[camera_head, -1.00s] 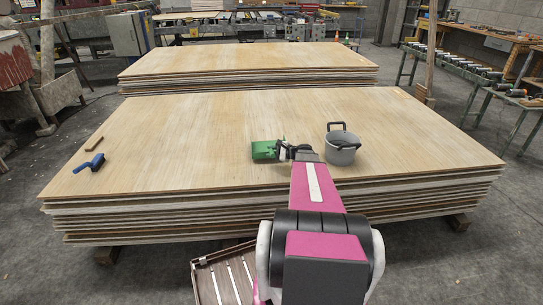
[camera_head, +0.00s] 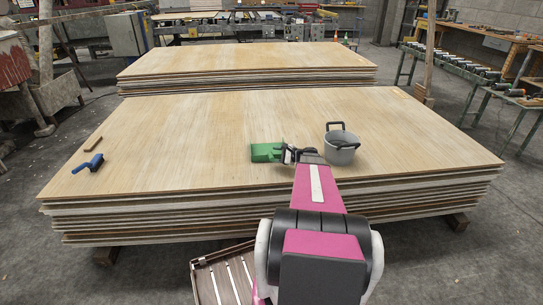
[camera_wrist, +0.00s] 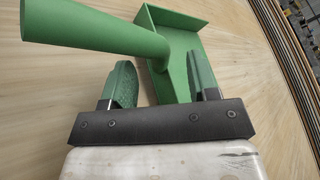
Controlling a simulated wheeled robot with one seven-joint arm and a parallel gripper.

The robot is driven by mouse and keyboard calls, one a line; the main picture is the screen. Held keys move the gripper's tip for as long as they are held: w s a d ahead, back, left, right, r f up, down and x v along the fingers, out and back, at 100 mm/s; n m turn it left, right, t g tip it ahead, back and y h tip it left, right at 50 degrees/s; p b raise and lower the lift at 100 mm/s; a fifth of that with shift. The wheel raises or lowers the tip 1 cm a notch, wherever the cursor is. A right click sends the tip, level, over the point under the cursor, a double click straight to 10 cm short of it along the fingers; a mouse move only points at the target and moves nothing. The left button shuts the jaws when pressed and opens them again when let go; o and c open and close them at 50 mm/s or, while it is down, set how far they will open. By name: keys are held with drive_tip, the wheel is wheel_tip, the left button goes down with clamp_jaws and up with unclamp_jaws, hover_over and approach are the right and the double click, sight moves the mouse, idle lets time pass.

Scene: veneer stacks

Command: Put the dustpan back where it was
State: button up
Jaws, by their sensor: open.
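The green dustpan (camera_head: 265,152) lies on the near veneer stack (camera_head: 200,130), just left of my gripper (camera_head: 291,155). In the wrist view the dustpan (camera_wrist: 181,45) shows its pan at the upper middle and its thick round handle reaching to the upper left. My gripper (camera_wrist: 163,85) is open. Its two green-padded fingers are apart, pointing toward the dustpan, with a narrow part of the pan showing between them. I cannot tell whether the fingers touch it.
A grey bucket (camera_head: 341,147) with dark handles stands close to the right of my gripper. A blue brush-like tool (camera_head: 89,163) and a small brown block (camera_head: 93,144) lie at the stack's left. The stack's middle is clear. A slatted crate (camera_head: 222,275) is below the front edge.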

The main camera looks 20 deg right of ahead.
drive_tip(key=v, duration=0.8)
drive_tip(key=shift+s+d+r, duration=0.1)
drive_tip(key=shift+s+d, duration=0.15)
